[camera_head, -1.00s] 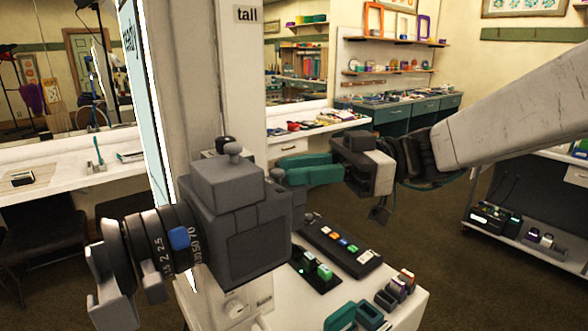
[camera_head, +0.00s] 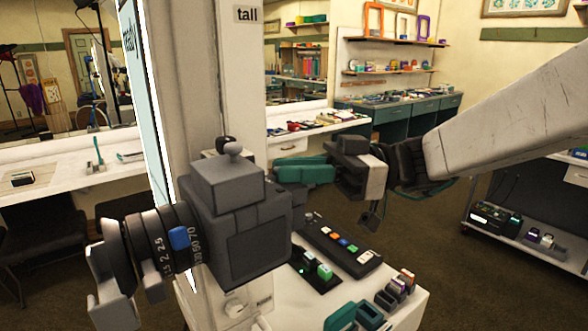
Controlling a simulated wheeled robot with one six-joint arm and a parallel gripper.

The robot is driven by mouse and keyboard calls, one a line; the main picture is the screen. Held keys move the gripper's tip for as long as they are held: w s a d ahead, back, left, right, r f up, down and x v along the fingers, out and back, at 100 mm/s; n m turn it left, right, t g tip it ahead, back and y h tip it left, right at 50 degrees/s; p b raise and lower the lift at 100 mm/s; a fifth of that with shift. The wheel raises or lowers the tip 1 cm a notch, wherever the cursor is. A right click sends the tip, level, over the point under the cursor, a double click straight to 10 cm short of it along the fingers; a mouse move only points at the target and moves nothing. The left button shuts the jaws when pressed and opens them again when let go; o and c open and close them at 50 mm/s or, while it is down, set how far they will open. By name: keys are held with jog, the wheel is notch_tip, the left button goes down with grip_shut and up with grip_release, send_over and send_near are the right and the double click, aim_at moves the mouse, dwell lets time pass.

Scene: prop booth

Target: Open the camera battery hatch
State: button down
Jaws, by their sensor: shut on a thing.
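A large dark grey camera (camera_head: 255,232) with a black lens (camera_head: 155,250) pointing left stands at the left centre. It has a box-shaped top with a small knob and a blue button on the lens. My gripper (camera_head: 277,172) comes in from the right, its teal fingers closed together against the upper right side of the camera. The fingers are shut on a small part at that edge, which I take to be the battery hatch; the fingers and camera body hide it. I cannot tell how far the hatch stands open.
Below the gripper, a white table (camera_head: 405,312) holds a black strip with coloured buttons (camera_head: 340,243), a charger with green-lit batteries (camera_head: 318,270), and teal cases (camera_head: 345,318). A white post (camera_head: 243,75) rises behind the camera. A dark cart (camera_head: 520,235) stands at the right.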

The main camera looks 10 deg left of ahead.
jog(key=m+y, duration=0.1)
jog(key=y, duration=0.1)
jog(key=w+d+m+y, duration=0.1)
jog(key=y, duration=0.1)
jog(key=w+m+y, duration=0.1)
jog(key=m+y, duration=0.1)
jog(key=shift+d+f+g, duration=0.25)
jog(key=shift+g, duration=0.15)
jog(key=shift+y, duration=0.4)
jog(key=c, duration=1.6)
grip_release()
jog(key=shift+c, duration=0.2)
jog(key=shift+f, duration=0.1)
